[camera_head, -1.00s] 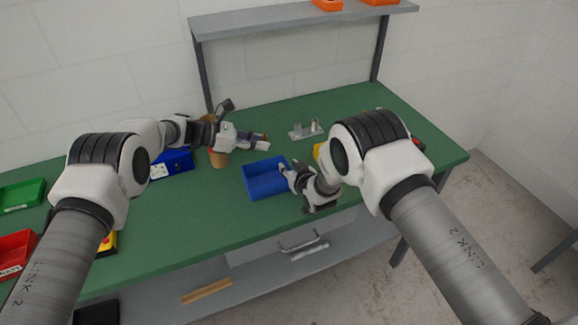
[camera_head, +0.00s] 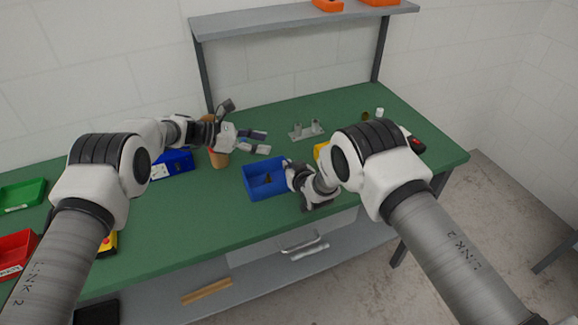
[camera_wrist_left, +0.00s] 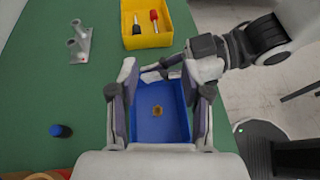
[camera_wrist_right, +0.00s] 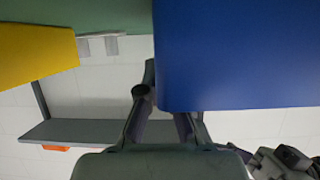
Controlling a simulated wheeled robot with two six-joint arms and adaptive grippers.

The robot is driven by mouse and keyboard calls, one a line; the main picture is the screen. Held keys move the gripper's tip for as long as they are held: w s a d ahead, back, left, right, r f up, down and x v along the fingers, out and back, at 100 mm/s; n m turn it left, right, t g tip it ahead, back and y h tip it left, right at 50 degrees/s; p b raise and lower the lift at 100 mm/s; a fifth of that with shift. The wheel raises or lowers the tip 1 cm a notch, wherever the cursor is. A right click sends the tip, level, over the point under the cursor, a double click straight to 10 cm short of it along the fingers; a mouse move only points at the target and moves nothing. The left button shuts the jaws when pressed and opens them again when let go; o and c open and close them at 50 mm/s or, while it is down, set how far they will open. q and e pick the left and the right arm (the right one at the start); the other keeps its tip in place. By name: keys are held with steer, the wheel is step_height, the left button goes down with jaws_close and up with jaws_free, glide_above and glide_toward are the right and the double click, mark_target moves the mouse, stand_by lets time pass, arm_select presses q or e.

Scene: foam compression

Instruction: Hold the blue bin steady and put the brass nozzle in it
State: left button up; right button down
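The blue bin (camera_head: 255,188) stands on the green table near its front edge. My right gripper (camera_head: 287,167) is at the bin's right wall, shut on the wall. In the right wrist view (camera_wrist_right: 162,110) the bin hides part of one finger.
A yellow bin (camera_wrist_left: 147,38) with red- and black-handled items stands beyond the blue bin. A grey fixture with posts (camera_head: 306,131) stands at the back. A brown cylinder (camera_head: 219,157) and another blue container (camera_head: 177,163) are at the left.

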arm_select(q)
steer(key=v, duration=1.2)
steer(key=shift+f, duration=0.1)
arm_select(e)
steer(key=c, duration=1.2)
jaws_free()
steer(key=shift+c, duration=0.2)
